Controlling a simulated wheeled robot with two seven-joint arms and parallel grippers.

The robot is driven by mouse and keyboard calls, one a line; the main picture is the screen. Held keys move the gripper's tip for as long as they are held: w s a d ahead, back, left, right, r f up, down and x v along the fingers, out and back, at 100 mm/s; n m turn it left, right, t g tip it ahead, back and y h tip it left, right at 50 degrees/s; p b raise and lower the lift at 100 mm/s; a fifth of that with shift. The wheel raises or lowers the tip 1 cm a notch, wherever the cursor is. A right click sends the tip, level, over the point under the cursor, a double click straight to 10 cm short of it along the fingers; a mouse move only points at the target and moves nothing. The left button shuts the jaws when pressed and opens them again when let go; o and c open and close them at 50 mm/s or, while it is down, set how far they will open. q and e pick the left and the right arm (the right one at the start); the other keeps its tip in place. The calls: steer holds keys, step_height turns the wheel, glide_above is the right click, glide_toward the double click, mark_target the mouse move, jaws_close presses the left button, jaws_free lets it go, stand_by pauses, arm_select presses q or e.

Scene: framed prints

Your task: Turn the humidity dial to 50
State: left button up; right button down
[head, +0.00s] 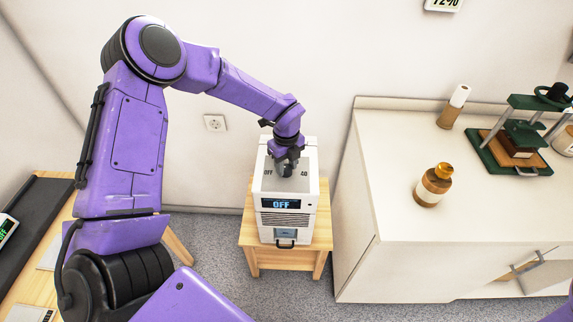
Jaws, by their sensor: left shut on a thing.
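The white humidity unit (287,222) stands on a small wooden stool. Its front display (281,204) reads OFF in blue. On its top face I can read OFF at the left and 40 at the right; other marks are hidden by my gripper. The humidity dial is on the top face, mostly hidden under my left gripper (286,168). My left gripper points down from above and is shut on the dial. My right gripper is not in view; only a bit of purple arm shows at the lower right edge.
The wooden stool (249,245) stands by the wall, left of a white cabinet (395,210). On the cabinet are an amber bottle (432,190), a brown and white roll (453,107) and a green press (515,145). A wall display (443,4) reads about 72%. A wooden table is at left.

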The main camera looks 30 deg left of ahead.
mark_target(286, 167)
arm_select(q)
steer(key=m, duration=0.5)
steer(key=m+p, duration=0.1)
steer(key=m, duration=0.4)
steer(key=shift+r+m, duration=0.1)
steer(key=shift+m, duration=0.3)
steer(key=m+p, duration=0.1)
steer(key=m, duration=0.5)
steer(key=m+p, duration=0.1)
steer(key=m, duration=0.4)
steer(key=shift+m, duration=0.5)
steer(key=o, duration=1.1)
steer(key=shift+c, duration=0.2)
step_height(286, 167, up, 10)
steer(key=b, duration=0.1)
steer(key=shift+r, duration=0.2)
